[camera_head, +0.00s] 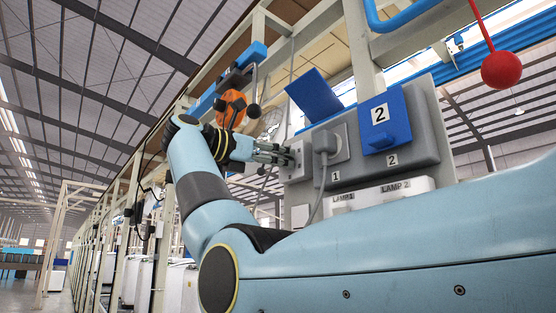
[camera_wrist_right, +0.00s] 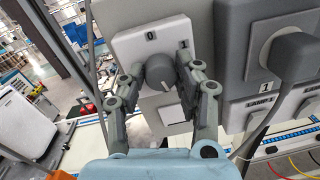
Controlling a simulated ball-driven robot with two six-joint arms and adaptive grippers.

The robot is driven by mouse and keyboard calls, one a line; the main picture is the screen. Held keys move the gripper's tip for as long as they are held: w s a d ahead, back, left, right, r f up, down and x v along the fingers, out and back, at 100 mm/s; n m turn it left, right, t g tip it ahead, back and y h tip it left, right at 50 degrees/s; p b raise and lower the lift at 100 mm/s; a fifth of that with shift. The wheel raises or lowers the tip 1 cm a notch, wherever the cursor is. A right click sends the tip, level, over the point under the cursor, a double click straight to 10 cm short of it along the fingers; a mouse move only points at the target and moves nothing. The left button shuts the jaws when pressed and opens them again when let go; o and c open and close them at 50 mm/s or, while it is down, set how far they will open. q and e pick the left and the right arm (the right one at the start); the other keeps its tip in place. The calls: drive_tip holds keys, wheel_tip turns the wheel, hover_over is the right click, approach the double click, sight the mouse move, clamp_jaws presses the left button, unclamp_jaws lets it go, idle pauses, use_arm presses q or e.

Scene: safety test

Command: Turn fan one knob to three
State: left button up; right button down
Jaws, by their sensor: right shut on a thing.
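The fan knob (camera_wrist_right: 160,72) is a round grey dial on a light square plate (camera_wrist_right: 130,47) in the right wrist view. The plate shows the marks 0 and 1; any other marks are hidden. My right gripper (camera_wrist_right: 158,77) is shut on the knob, one finger at each side. In the head view the right gripper (camera_head: 285,152) reaches the small grey knob box (camera_head: 297,173) at the left of the socket panel; the knob itself is hidden there. I cannot tell which mark the knob points to. My left gripper is not in view.
A grey socket panel (camera_head: 425,140) is right of the knob, with a plug (camera_head: 325,140) in socket 1 and its cable hanging down. A blue cover marked 2 (camera_head: 385,122) is beside it. Lamp switches (camera_head: 345,200) sit below. A red ball (camera_head: 501,70) hangs at upper right.

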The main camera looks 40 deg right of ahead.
drive_tip(key=shift+m, duration=1.3)
drive_tip(key=c, duration=0.9)
unclamp_jaws()
drive_tip(key=a, duration=1.2)
